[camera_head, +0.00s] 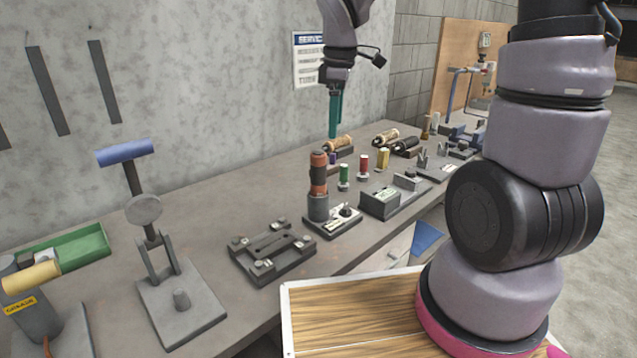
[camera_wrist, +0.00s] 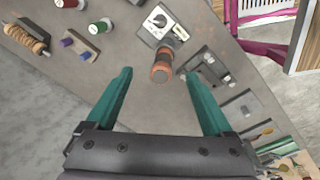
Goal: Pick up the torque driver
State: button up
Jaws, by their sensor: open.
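The torque driver (camera_head: 319,173), with an orange-brown and black grip, stands upright in a grey holder (camera_head: 333,222) on the bench. It also shows in the wrist view (camera_wrist: 162,66), between the lines of the two fingers and beyond their tips. My gripper (camera_head: 334,134) has teal fingers and hangs above the bench, higher than the driver and behind it in the head view. In the wrist view my gripper (camera_wrist: 158,74) is open and empty, its fingers spread wide. The driver's lower end is hidden in the holder.
A grey fixture plate (camera_head: 271,251) and a lever press (camera_head: 180,300) stand left of the driver. A grey block (camera_head: 394,202) is close on its right. Several coloured spools, including a red one (camera_head: 363,165), stand behind. A concrete wall (camera_head: 220,80) backs the bench.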

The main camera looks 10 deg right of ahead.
aim_at(318, 180)
jog(key=a+f+n, duration=0.1)
jog(key=f, duration=0.1)
jog(key=w+a+f+n, duration=0.1)
jog(key=f+n, duration=0.1)
jog(key=a+f+n+g, duration=0.1)
jog(key=f, duration=0.1)
jog(key=shift+w+a+f+n, duration=0.1)
jog(key=shift+w+a+n, duration=0.25)
jog(key=shift+n, duration=0.05)
notch_tip(318, 180, down, 11)
jog(key=shift+r, duration=0.2)
jog(key=shift+w, duration=0.1)
grip_shut()
jog(key=shift+r, duration=0.1)
